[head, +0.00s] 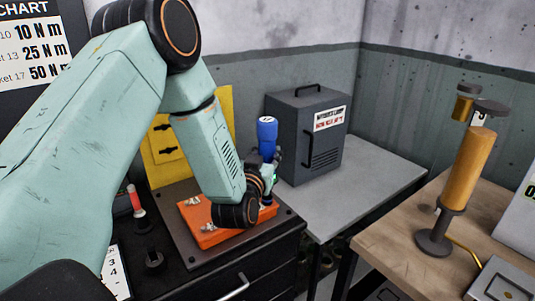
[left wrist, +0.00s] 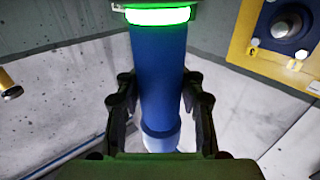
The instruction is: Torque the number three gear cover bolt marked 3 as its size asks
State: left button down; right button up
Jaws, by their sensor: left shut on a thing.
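My left gripper (head: 267,174) is shut on an upright blue tool (head: 266,132) above the right end of the orange gear cover (head: 208,238). In the left wrist view the blue tool (left wrist: 158,75) stands between the two fingers of the gripper (left wrist: 158,100), with a lit green ring (left wrist: 158,16) around it. The cover lies on a dark plate (head: 190,262), with pale bolts showing near its left side. My wrist hides part of the cover. I cannot read a 3 on any bolt, nor tell whether the tool touches one. My right gripper is not in view.
A wall chart (head: 38,50) lists 10, 25 and 50 N m. A red and white handled tool (head: 134,200) and a black piece (head: 154,262) stand left of the plate. A grey case (head: 300,135) stands behind. An orange cylinder stand (head: 468,160) is at right.

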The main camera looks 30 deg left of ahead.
aim_at(264, 141)
pick_arm(q)
jog(key=shift+f, duration=0.1)
jog(key=shift+w+r+p, duration=0.1)
jog(key=shift+r+p, duration=0.8)
jog(key=shift+r, duration=0.1)
jog(key=shift+r+p, duration=0.5)
jog(key=shift+r, duration=0.25)
jog(key=shift+r+p, duration=0.65)
jog(key=shift+r, duration=0.3)
jog(key=shift+f, duration=0.15)
